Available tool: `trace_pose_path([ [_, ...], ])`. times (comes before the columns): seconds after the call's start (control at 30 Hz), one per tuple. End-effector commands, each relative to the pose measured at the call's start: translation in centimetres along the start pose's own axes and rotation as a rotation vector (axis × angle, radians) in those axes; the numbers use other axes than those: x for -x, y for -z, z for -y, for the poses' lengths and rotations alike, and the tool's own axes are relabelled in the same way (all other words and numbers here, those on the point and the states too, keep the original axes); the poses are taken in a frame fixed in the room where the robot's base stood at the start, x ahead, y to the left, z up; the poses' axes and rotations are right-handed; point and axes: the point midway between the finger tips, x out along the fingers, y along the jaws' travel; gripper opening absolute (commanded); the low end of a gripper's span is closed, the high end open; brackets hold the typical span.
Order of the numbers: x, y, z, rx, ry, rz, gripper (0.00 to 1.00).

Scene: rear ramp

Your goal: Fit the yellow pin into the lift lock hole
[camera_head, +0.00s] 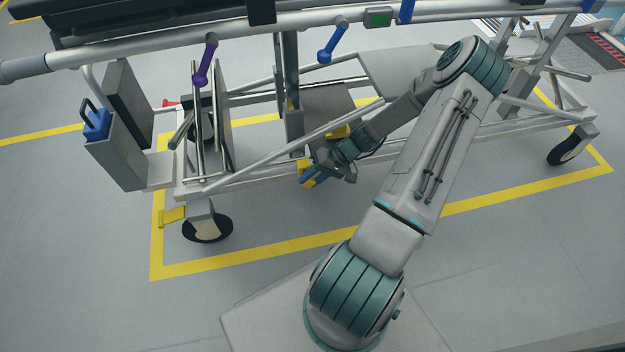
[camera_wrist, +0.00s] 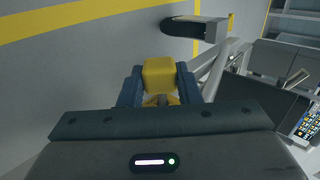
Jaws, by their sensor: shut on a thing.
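The yellow pin (camera_wrist: 159,74) is held between the two blue fingers of my gripper (camera_wrist: 158,88) in the wrist view; its blocky yellow head shows. In the head view, the yellow pin (camera_head: 303,168) shows at my gripper (camera_head: 311,176), low beside the cart's frame, with the shaft hidden. My gripper is shut on it. A grey upright post (camera_head: 291,80) with yellow marks stands above and left of my gripper. I cannot make out the lift lock hole in either view.
The wheeled cart's slanted tube (camera_head: 300,143) and lower rail (camera_head: 255,176) run close to my gripper. A purple handle (camera_head: 206,62) and a blue handle (camera_head: 331,42) hang from the upper rail. The floor in front of the cart is clear, with yellow lines (camera_head: 270,249).

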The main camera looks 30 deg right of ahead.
Motion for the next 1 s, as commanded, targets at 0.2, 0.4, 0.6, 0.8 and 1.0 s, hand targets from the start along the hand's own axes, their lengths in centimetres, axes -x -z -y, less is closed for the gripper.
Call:
trace_pose_path([
  [0.2,0.0,0.6,0.0,0.0,-0.001,0.0,0.08],
  [0.4,0.0,1.1,0.0,0.0,0.0,0.0,0.08],
  [0.6,0.0,1.6,0.0,0.0,0.0,-0.001,0.08],
  [0.8,0.0,1.9,0.0,0.0,0.0,-0.001,0.44],
  [1.0,0.0,1.9,0.0,0.0,0.0,0.0,0.56],
])
